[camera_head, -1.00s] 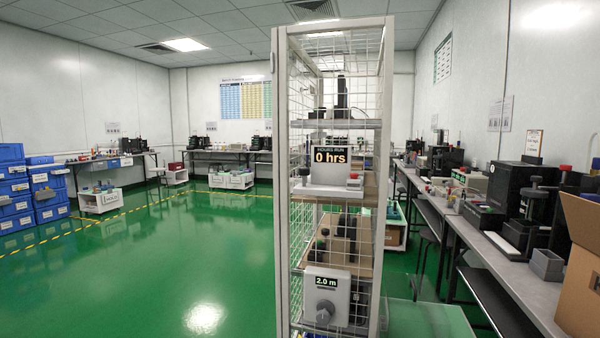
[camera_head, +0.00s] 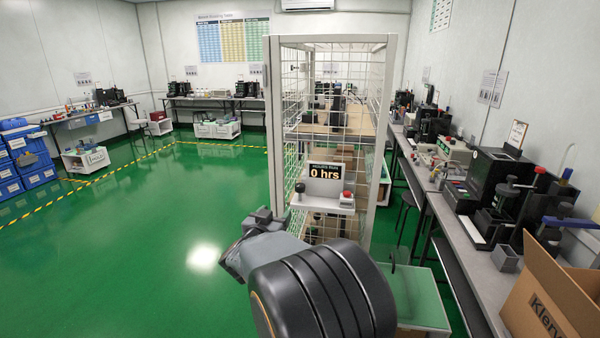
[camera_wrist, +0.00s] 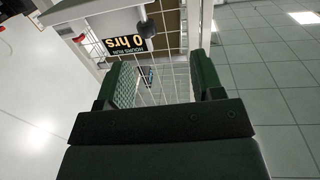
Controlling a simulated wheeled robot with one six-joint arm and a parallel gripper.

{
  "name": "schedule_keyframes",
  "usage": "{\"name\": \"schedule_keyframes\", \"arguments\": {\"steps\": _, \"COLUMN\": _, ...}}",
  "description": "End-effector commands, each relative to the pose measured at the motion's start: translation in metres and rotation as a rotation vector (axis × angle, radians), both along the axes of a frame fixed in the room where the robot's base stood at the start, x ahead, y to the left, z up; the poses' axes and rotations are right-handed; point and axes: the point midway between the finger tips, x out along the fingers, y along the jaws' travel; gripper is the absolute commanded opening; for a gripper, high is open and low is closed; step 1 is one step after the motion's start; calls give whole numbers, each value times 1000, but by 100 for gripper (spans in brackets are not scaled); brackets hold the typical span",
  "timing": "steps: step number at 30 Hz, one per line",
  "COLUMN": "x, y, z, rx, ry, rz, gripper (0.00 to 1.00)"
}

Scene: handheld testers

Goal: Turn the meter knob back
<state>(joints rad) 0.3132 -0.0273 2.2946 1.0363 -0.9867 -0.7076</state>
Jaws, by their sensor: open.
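My gripper (camera_wrist: 160,80) is open in the wrist view, with its two dark fingers apart and nothing held between them. The cage front is ahead of it. The knobbed meter that read 2.0 m is hidden behind my arm in the head view now. A small dark shape with a pale patch shows between the fingers in the wrist view, too small to identify. The hours-run display (camera_head: 326,172) reads 0 hrs on a white box with a red button (camera_head: 348,196). The display also shows tilted in the wrist view (camera_wrist: 125,43).
A tall wire-mesh cage (camera_head: 278,110) with shelves stands ahead. A workbench (camera_head: 455,222) with testers runs along the right, with an open cardboard box (camera_head: 555,305) at its near end. Blue bins (camera_head: 30,180) stand far left. Green floor (camera_head: 150,260) is clear to the left.

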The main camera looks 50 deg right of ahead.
Motion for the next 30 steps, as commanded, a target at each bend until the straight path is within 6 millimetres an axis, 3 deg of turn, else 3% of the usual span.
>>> {"name": "schedule_keyframes", "arguments": {"steps": 1, "x": -4, "y": -5, "z": 8, "rx": -11, "ry": 1, "rz": -36, "gripper": 61}}
{"name": "schedule_keyframes", "arguments": {"steps": 7, "x": -6, "y": -28, "z": 11, "rx": -31, "ry": 3, "rz": -94, "gripper": 61}}
{"name": "schedule_keyframes", "arguments": {"steps": 21, "x": 26, "y": -108, "z": 11, "rx": -31, "ry": 3, "rz": -89, "gripper": 61}}
{"name": "schedule_keyframes", "arguments": {"steps": 30, "x": 36, "y": -135, "z": 11, "rx": -30, "ry": 1, "rz": -87, "gripper": 61}}
